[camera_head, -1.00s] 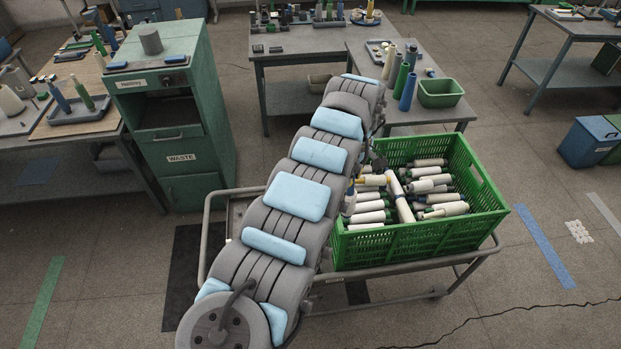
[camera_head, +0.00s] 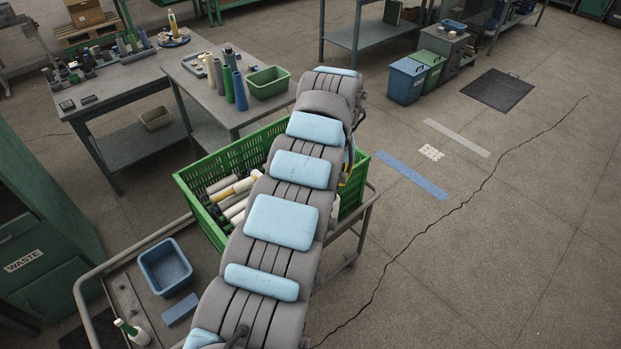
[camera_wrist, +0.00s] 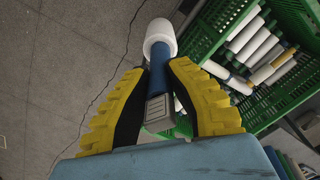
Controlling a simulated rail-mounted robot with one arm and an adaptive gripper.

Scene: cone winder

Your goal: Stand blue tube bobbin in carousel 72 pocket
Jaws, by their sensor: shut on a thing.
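In the wrist view, my gripper (camera_wrist: 158,72) has its yellow ridged fingers closed around the blue tube of a bobbin (camera_wrist: 159,40) with white yarn at its far end. The bobbin points away from the wrist. It appears clear of the green crate (camera_wrist: 206,42), with bare floor behind its left side. In the head view, my arm hides the bobbin and almost all of the gripper. I cannot make out a carousel marked 72. A round blue stand (camera_head: 173,41) with a few upright items is on the far table; I see no number on it.
The green crate (camera_head: 206,218) with several bobbins stands on a cart (camera_head: 120,285), beside a blue bin (camera_head: 165,267) and a bottle (camera_head: 130,331). A table (camera_head: 190,83) behind holds upright tubes and a green bin (camera_head: 268,82).

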